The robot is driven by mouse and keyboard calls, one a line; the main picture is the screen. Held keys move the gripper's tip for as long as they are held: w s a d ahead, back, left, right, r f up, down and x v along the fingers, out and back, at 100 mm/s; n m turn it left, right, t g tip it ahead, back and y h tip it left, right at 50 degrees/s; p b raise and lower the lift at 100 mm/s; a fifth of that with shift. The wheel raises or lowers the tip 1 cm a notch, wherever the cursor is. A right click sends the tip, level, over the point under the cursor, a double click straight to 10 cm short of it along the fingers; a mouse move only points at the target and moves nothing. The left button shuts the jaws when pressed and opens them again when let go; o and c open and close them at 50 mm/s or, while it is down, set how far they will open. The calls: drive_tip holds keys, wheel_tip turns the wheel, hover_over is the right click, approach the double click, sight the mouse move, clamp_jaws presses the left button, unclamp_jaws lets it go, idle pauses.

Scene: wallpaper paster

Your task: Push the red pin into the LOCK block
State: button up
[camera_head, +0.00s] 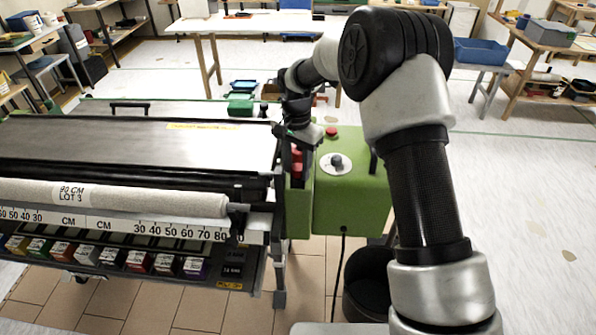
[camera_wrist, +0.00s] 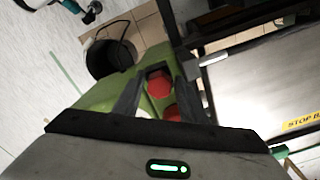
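In the wrist view, a red six-sided head (camera_wrist: 159,83), which looks like the red pin, shows between the two fingertips of my gripper (camera_wrist: 160,88). The fingers stand apart, and thin gaps seem to show beside the red head. A second red part (camera_wrist: 172,112) lies nearer the palm, partly hidden by the right finger. In the head view, my gripper (camera_head: 298,142) points down over red parts (camera_head: 297,160) at the machine's right end, beside the green housing. No LOCK lettering is readable, so I cannot tell which part is the LOCK block.
The green box (camera_head: 350,195) carries a red button (camera_head: 331,132) and a dial (camera_head: 337,162). The paster (camera_head: 120,140) with its roll (camera_head: 140,196) fills the left. A black bucket (camera_head: 368,285) stands on the floor below. Open floor lies right of my arm.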

drive_tip(key=c, duration=0.8)
drive_tip(key=shift+r, duration=0.1)
